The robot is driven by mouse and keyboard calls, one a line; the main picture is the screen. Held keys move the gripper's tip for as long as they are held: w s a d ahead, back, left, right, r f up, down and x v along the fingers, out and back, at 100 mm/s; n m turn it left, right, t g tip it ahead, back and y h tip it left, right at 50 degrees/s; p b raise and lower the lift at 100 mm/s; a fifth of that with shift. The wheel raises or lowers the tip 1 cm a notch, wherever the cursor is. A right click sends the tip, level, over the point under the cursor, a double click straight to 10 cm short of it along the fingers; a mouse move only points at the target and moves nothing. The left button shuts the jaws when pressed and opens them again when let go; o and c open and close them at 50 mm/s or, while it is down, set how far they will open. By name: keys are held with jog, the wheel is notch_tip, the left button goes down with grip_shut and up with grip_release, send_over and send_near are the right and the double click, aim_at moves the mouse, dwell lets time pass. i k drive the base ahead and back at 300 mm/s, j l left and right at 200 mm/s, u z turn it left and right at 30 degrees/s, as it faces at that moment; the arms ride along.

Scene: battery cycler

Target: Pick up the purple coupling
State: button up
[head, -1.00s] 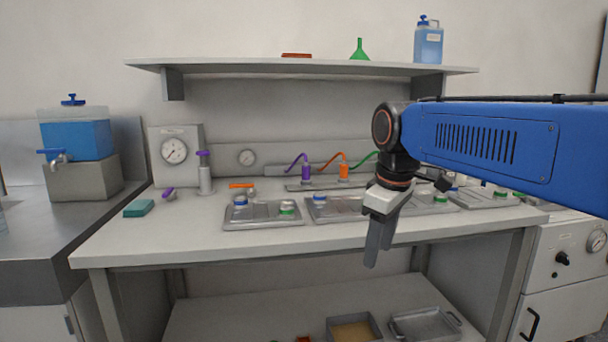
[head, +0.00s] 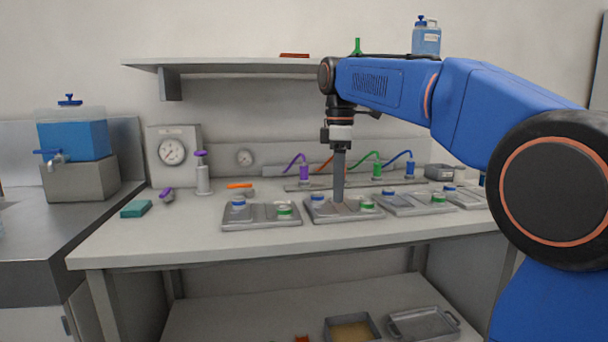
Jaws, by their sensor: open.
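The purple coupling (head: 304,172) stands upright on a strip at the back of the bench, with a purple hose curving off its top to the left. My gripper (head: 339,198) points straight down to the right of the purple coupling in the picture, in front of the back strip and over the second tray. Its fingers overlap in this view, so the gap between them hardly shows. It is open, holds nothing and is apart from the purple coupling. It partly hides the orange hose (head: 325,163).
Green (head: 376,171) and blue (head: 409,170) couplings stand to the right on the strip. Trays with blue- and green-lidded jars line the bench, including the leftmost tray (head: 262,222). A purple-topped cylinder (head: 203,178) stands left. A shelf (head: 230,68) hangs above. The front bench edge is clear.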

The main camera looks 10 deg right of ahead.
aim_at(304, 168)
jog(key=i, duration=1.5)
